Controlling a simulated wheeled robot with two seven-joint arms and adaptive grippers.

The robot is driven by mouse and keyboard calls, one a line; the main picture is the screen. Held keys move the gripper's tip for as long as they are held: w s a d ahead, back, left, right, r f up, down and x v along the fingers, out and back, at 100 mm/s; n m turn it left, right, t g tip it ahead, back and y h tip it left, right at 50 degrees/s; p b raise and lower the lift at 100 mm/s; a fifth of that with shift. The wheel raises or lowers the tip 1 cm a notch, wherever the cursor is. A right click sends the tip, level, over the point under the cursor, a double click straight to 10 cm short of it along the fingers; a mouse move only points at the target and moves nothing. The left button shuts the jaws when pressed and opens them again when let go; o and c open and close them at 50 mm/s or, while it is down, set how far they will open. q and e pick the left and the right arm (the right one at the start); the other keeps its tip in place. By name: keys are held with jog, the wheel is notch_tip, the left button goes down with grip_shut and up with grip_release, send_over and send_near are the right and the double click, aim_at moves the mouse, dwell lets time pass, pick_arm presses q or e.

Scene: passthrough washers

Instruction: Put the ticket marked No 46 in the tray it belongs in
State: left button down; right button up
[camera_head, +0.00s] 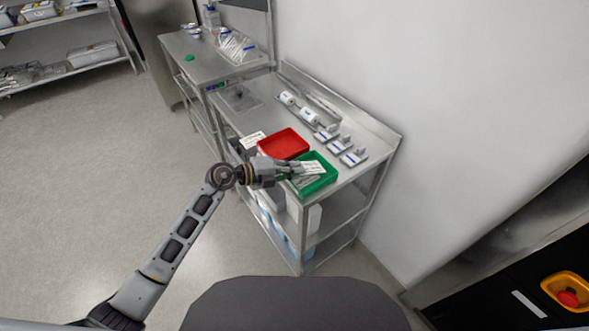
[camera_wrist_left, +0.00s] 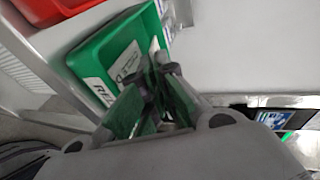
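My left gripper (camera_head: 298,168) reaches over the green tray (camera_head: 325,180). Its fingertips (camera_wrist_left: 163,68) are close together in the left wrist view. A white ticket (camera_head: 314,168) with dark print sits at the fingertips, above the green tray; it looks pinched there, though the grip is partly hidden. Its number is too small to read. The green tray (camera_wrist_left: 85,58) carries a white label starting "RE" (camera_wrist_left: 98,90). A white piece with a round mark (camera_wrist_left: 125,62) shows beside the fingers. The red tray (camera_head: 283,143) stands beside the green one. My right gripper is out of view.
Another white card (camera_head: 252,140) is left of the red tray. Several small white-and-blue items (camera_head: 340,145) and white rolls (camera_head: 310,116) lie toward the back of the steel table (camera_head: 372,150). A second steel bench (camera_head: 215,62) is behind. A wall bounds the right.

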pick_arm(q)
jog(key=c, duration=1.7)
grip_release()
jog(key=shift+o, duration=0.7)
jog(key=shift+f, duration=0.1)
jog(key=v, duration=1.2)
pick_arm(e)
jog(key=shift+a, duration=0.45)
